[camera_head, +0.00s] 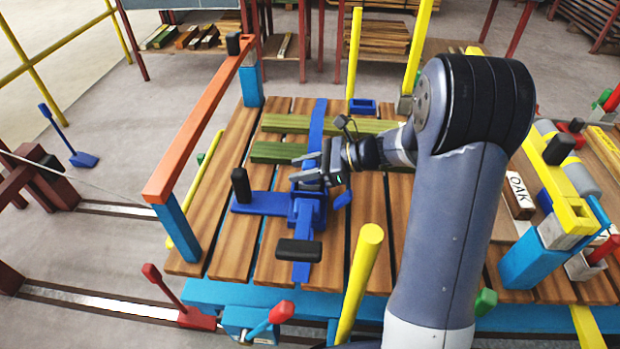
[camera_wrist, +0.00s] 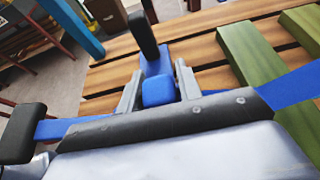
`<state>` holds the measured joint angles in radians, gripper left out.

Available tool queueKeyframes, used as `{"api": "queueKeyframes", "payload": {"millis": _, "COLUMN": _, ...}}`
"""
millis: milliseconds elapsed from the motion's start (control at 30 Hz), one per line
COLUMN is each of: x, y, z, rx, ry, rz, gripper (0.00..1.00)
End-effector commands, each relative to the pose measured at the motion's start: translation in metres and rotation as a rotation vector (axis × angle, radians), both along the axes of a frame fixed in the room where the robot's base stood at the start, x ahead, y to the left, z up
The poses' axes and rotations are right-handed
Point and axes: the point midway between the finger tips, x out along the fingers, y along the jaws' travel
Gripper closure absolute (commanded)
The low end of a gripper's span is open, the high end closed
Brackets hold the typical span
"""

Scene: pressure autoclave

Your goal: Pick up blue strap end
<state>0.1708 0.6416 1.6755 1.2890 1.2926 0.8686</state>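A blue strap (camera_head: 318,122) runs lengthwise over the wooden deck and the green planks. It meets a blue buckle-like block (camera_head: 308,212), with a black-ended piece (camera_head: 299,250) toward the front and a blue bar (camera_head: 262,203) with an upright black grip (camera_head: 241,186) at left. A short blue end (camera_head: 343,200) sticks out at the block's right. My gripper (camera_head: 300,170) is over this assembly, pointing left. In the wrist view its fingers (camera_wrist: 158,88) stand apart on either side of a blue block (camera_wrist: 158,93); contact is unclear. The strap also shows at right (camera_wrist: 292,88).
Green planks (camera_head: 330,125) lie on the slatted wooden deck (camera_head: 215,235). An orange rail (camera_head: 200,120) on blue posts borders the left, and a yellow post (camera_head: 360,270) stands in front. Yellow and grey equipment (camera_head: 560,175) fills the right. Bare deck lies at front left.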

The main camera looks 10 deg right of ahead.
Motion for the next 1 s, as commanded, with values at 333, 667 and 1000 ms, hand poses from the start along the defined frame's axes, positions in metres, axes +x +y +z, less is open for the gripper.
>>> {"api": "queueKeyframes", "payload": {"millis": 333, "x": 0.000, "y": 0.000, "z": 0.000, "rx": 0.000, "ry": 0.000, "rz": 0.000, "gripper": 0.96}}
{"api": "queueKeyframes", "payload": {"millis": 667, "x": 0.000, "y": 0.000, "z": 0.007, "rx": 0.001, "ry": -0.002, "rz": 0.000, "gripper": 0.99}}
{"api": "queueKeyframes", "payload": {"millis": 1000, "x": 0.000, "y": 0.000, "z": 0.072, "rx": 0.000, "ry": -0.006, "rz": 0.000, "gripper": 0.99}}
